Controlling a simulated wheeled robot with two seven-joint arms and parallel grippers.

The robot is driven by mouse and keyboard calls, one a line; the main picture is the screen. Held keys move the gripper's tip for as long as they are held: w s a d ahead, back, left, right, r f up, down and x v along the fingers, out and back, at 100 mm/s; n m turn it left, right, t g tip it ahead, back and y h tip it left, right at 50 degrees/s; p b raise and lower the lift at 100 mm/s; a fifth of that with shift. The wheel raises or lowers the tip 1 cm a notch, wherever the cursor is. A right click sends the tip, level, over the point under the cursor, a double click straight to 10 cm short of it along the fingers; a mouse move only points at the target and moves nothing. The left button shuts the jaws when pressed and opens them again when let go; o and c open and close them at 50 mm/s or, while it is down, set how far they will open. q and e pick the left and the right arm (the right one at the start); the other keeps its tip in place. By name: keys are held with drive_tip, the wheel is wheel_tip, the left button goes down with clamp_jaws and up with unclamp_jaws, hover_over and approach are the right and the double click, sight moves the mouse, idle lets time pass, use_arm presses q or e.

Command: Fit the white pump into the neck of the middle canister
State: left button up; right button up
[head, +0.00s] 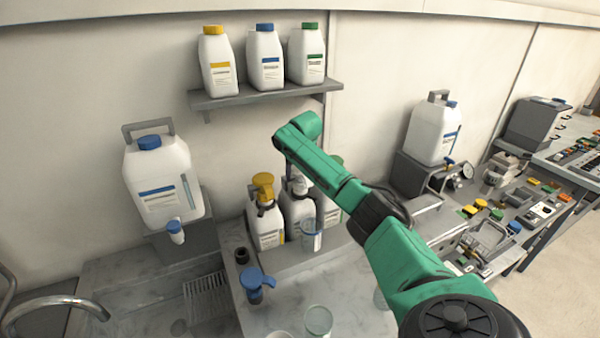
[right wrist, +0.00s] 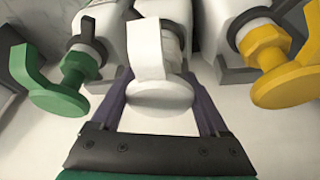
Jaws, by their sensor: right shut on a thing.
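The white pump (right wrist: 163,92) is between the fingers of my right gripper (right wrist: 162,84), which is shut on it. In the right wrist view its collar lines up with the middle canister (right wrist: 160,12); I cannot tell how deep its stem sits in the neck. In the head view the white pump (head: 300,186) shows above the middle canister (head: 297,212), and my right arm partly hides the gripper. A yellow pump (head: 263,186) is on the left canister (head: 266,225) and a green pump (right wrist: 62,88) on the other neighbour. My left gripper is out of view.
A glass beaker (head: 311,236) stands before the middle canister. A blue pump (head: 256,284) and another beaker (head: 318,319) are on the counter. A wall shelf (head: 262,96) with three bottles hangs above. A large blue-capped canister (head: 158,180) stands left, near the sink tap (head: 50,303).

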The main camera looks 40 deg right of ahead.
drive_tip(key=o, duration=1.3)
drive_tip(key=shift+c, duration=0.2)
drive_tip(key=shift+r, duration=0.1)
drive_tip(key=shift+s+a+r, duration=0.1)
drive_tip(key=shift+r, duration=0.1)
drive_tip(key=b+v, duration=0.4)
drive_tip(key=v, duration=1)
